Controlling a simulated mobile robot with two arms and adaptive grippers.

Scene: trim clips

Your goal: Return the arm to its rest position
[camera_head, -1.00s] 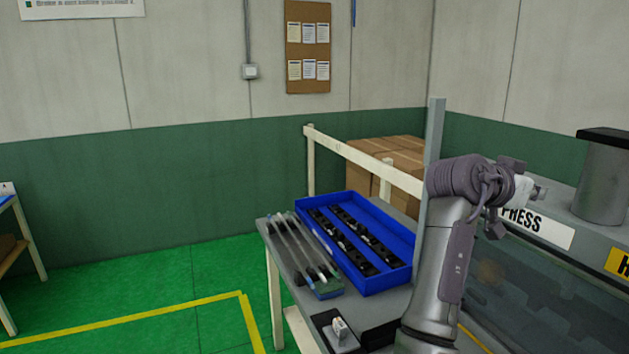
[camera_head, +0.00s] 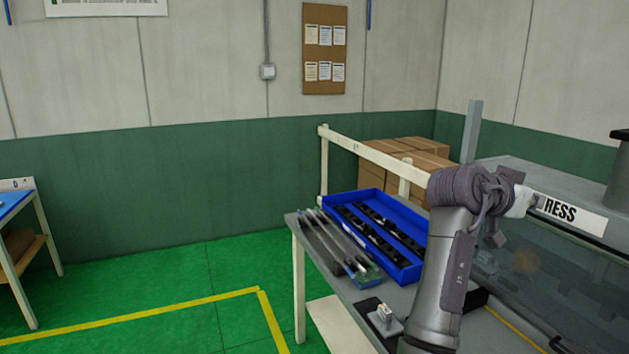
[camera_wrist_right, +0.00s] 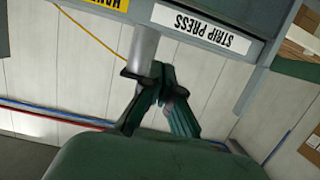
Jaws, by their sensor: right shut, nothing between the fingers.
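My right arm (camera_head: 447,270) rises from the lower right of the head view and bends at the wrist towards the press. My right gripper (camera_wrist_right: 158,84) shows in the right wrist view with its dark fingers together and nothing between them. In the head view the end of the arm is small, and its fingers cannot be made out clearly. My left arm and gripper are not in view.
The strip press (camera_head: 574,211) stands close behind and right of my wrist. A grey table (camera_head: 312,262) holds a blue tray (camera_head: 402,272) of black clips, long strips (camera_head: 335,243) and a small fixture (camera_head: 384,318). Green floor (camera_head: 150,280) at left is clear.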

